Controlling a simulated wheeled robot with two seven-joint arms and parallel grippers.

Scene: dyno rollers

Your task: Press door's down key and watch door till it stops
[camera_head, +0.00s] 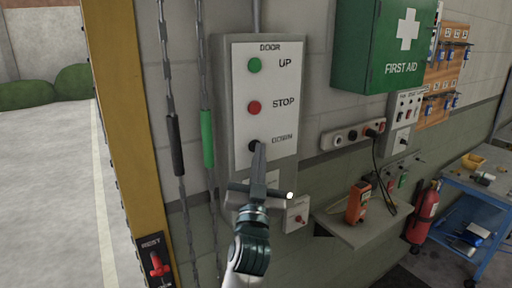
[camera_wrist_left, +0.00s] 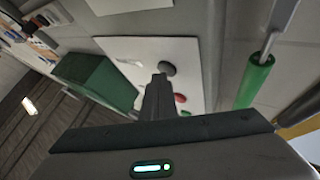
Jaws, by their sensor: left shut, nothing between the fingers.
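The door control box (camera_head: 222,110) hangs on the wall with a white face labelled DOOR. It has a green UP key (camera_head: 255,65), a red STOP key (camera_head: 254,107) and a black DOWN key (camera_head: 253,146). My left gripper (camera_head: 261,147) is shut and empty, its fingertips pointing up at the DOWN key and overlapping its lower right edge. In the left wrist view the fingertips (camera_wrist_left: 160,80) lie just beside the dark key (camera_wrist_left: 167,68), with the red key (camera_wrist_left: 181,98) partly hidden behind. I cannot tell whether they touch it. The door itself is not seen; my right gripper is out of view.
Chains with black (camera_head: 175,145) and green (camera_head: 208,138) grips hang left of the box, beside a yellow post (camera_head: 125,100). A green first aid cabinet (camera_head: 385,45) juts out at right. A small shelf (camera_head: 365,228) and red extinguisher (camera_head: 424,212) are lower right.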

